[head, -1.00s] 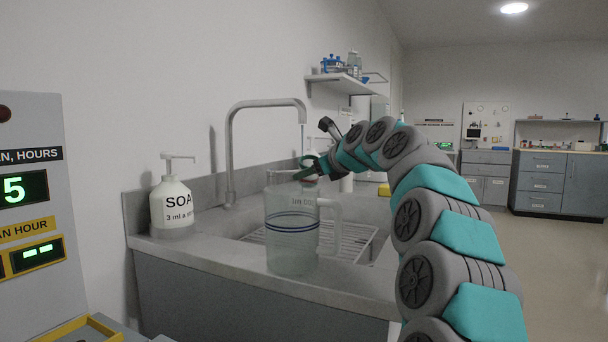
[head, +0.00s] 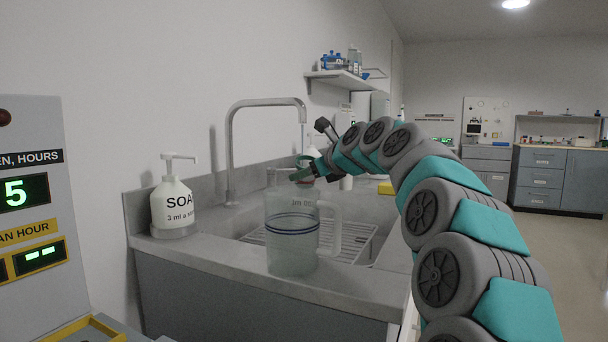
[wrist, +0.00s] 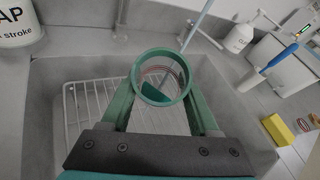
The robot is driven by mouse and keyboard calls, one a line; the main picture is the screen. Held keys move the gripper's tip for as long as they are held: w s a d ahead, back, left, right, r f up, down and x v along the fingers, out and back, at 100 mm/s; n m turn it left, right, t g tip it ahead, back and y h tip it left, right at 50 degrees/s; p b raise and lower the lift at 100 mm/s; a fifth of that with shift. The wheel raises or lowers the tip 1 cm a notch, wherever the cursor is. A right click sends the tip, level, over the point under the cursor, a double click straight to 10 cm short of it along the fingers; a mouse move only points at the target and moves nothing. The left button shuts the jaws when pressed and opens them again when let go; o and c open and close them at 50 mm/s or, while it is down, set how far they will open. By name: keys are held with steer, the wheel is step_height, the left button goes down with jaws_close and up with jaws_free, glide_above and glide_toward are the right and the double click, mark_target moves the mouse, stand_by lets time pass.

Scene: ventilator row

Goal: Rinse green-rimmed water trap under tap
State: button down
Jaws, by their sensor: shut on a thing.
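My gripper (wrist: 160,100) is shut on the green-rimmed water trap (wrist: 136,82), a round cup with a thick green rim and clear wall. Its open mouth faces the wrist camera, and a darker green patch shows inside. In the head view my gripper (head: 304,173) is over the sink, behind the measuring jug and below the tap (head: 232,150). A thin bluish water stream (head: 303,136) falls from the spout.
A clear jug (head: 291,240) stands on the sink's front ledge. A soap pump bottle (head: 173,205) is at the left. The sink (wrist: 45,85) holds a white wire rack (wrist: 85,105).

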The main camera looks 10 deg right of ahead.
steer(key=s+p, duration=0.1)
steer(key=s, duration=0.5)
steer(key=shift+s, duration=0.25)
stand_by(0.9)
steer(key=shift+s+r, duration=0.1)
steer(key=shift+r, duration=0.05)
stand_by(0.4)
steer(key=s+r+p, duration=0.2)
steer(key=s+r, duration=0.1)
steer(key=s, duration=0.1)
steer(key=shift+s+r, duration=0.35)
steer(key=shift+s, duration=0.05)
steer(key=shift+a, duration=0.1)
stand_by(0.5)
